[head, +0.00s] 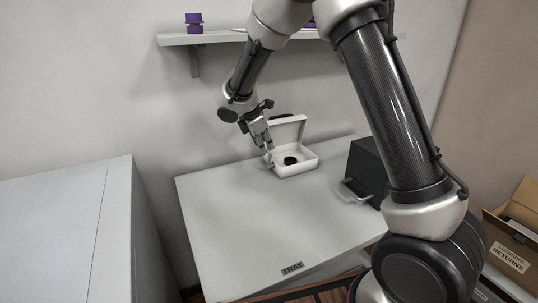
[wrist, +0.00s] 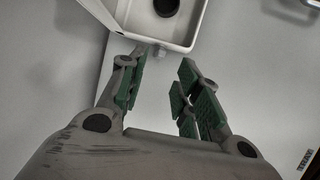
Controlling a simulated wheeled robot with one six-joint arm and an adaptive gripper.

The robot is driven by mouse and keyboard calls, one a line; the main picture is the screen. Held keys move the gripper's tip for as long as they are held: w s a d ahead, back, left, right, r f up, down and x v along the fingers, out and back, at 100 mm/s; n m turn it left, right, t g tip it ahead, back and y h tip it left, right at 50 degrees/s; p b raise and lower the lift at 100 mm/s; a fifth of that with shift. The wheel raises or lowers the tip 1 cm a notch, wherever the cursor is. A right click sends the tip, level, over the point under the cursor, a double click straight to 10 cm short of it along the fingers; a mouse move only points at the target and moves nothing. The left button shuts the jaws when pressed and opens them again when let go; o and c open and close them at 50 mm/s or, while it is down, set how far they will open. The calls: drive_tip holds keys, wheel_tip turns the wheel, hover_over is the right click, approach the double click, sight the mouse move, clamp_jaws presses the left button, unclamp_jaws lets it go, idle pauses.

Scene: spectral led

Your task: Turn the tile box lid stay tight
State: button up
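The white tile box (head: 296,168) stands on the grey table with its lid (head: 287,130) raised. A round black thing (head: 290,160) lies inside it. In the wrist view the box (wrist: 188,40) is at the top, with part of the lid (wrist: 100,10) at upper left. A small grey knob (wrist: 160,52), perhaps the lid stay's, sticks out of the box's near side. My gripper (head: 267,154) is at the box's left side. In the wrist view my gripper (wrist: 160,78) is open, its green-padded fingers apart with nothing between them. The knob lies just beyond the fingertips, roughly between them.
A black case (head: 366,170) with a handle stands right of the box. A wall shelf (head: 215,38) holds a purple item (head: 194,22). The table front (head: 245,240) is clear up to a TRAY label (head: 292,268). A cardboard box (head: 515,235) is at lower right.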

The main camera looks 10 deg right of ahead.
sight(269, 155)
drive_tip(key=x, duration=0.7)
drive_tip(key=shift+w+d+f, duration=0.1)
drive_tip(key=shift+w+f, duration=0.05)
drive_tip(key=shift+f, duration=0.2)
clamp_jaws()
